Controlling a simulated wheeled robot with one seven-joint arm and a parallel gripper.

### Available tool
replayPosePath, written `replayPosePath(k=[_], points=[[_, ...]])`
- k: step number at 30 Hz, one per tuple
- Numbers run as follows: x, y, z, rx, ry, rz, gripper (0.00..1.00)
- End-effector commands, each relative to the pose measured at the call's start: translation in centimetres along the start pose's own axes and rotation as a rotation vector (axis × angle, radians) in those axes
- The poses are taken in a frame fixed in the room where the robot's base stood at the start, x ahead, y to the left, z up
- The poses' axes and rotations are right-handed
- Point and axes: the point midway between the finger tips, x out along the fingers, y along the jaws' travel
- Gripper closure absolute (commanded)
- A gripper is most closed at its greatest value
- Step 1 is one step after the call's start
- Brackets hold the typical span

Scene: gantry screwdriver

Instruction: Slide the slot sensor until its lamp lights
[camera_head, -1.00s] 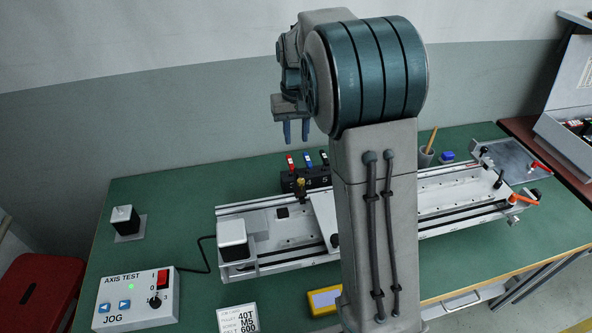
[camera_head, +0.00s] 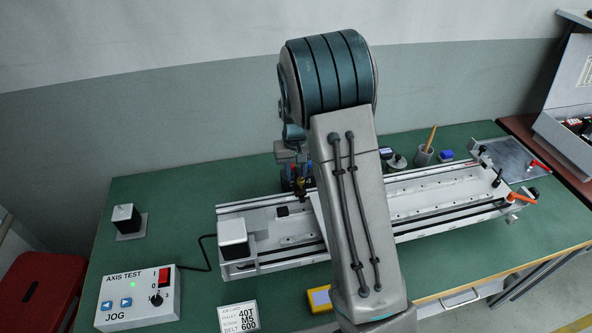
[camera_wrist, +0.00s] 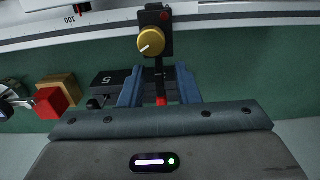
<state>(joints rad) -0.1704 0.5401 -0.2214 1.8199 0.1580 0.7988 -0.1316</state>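The slot sensor (camera_wrist: 154,25) is a black bracket with a gold knob and a small red spot, set on the rail's edge. The red spot looks dull; I cannot tell for sure whether it is a lamp that is lit. In the head view the yellow knob (camera_head: 301,183) shows just left of my arm. My gripper (camera_wrist: 159,88) is open, with its blue fingers apart. A thin dark stem with a red tip shows between them, and I cannot tell its depth. The gold knob lies beyond the fingertips, apart from them. In the head view my gripper (camera_head: 294,169) is low behind the rail, partly hidden.
The white gantry rail (camera_head: 450,195) crosses the green table (camera_head: 180,190). A black block marked 5 (camera_wrist: 108,80) is close to the left finger. A control box (camera_head: 137,298) with a green light is at front left. A cup (camera_head: 424,155) stands behind the rail.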

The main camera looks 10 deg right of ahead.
Motion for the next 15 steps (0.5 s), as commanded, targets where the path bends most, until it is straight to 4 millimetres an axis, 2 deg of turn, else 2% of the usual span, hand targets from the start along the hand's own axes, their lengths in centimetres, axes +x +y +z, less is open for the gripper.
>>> replayPosePath(k=[5, 6, 9, 15], points=[[0.02, 0.0, 0.0, 0.0, 0.0, 0.0, 0.71], [0.01, 0.0, 0.0, 0.0, 0.0, 0.0, 0.74], [0.0, 0.0, 0.0, 0.0, 0.0, 0.0, 1.0], [0.02, 0.16, -0.01, 0.001, 0.0, 0.0, 1.0]])
